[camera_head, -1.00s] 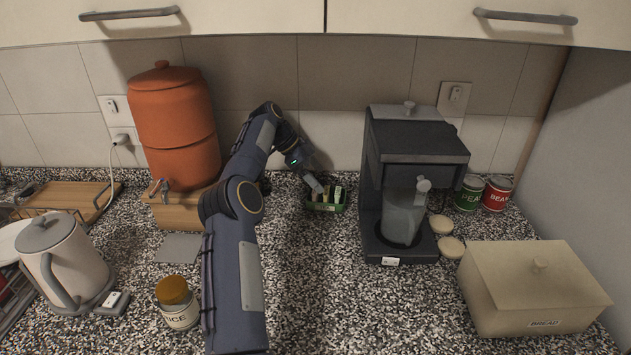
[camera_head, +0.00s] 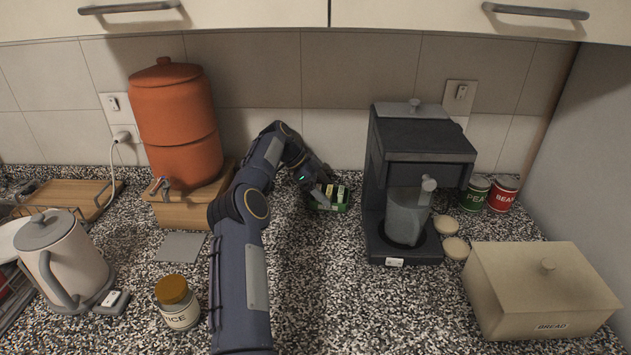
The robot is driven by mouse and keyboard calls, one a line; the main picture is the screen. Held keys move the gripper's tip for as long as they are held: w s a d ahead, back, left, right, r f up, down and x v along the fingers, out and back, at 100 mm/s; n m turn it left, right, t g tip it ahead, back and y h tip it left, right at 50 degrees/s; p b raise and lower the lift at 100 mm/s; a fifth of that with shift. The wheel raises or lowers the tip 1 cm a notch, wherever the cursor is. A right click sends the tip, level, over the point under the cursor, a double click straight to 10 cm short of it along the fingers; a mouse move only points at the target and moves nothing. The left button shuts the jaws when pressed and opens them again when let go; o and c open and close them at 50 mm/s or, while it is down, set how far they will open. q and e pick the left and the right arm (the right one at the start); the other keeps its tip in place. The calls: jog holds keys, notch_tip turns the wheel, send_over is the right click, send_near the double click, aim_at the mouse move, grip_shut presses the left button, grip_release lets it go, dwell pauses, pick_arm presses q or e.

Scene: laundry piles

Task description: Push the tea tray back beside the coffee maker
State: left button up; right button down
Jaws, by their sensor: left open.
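The tea tray (camera_head: 341,207) is a small green tray holding several tea packets, on the speckled counter left of the coffee maker. A gap of bare counter lies between them. The coffee maker (camera_head: 420,150) is black and grey with a jug in it. My left gripper (camera_head: 323,199) is low at the tray's left end, its finger against or just in front of the tray; I cannot tell whether they touch. It is open, and the arm hides part of the counter behind it. My right gripper is not in view.
An orange clay water dispenser (camera_head: 178,125) on a wooden stand is left of my arm. A rice jar (camera_head: 177,303) and a kettle (camera_head: 65,262) are at front left. A bread box (camera_head: 540,290) and two cans stand right. The counter's front middle is clear.

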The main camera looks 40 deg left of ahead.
pick_arm(q)
jog(key=shift+x, duration=1.65)
jog(key=c, duration=0.7)
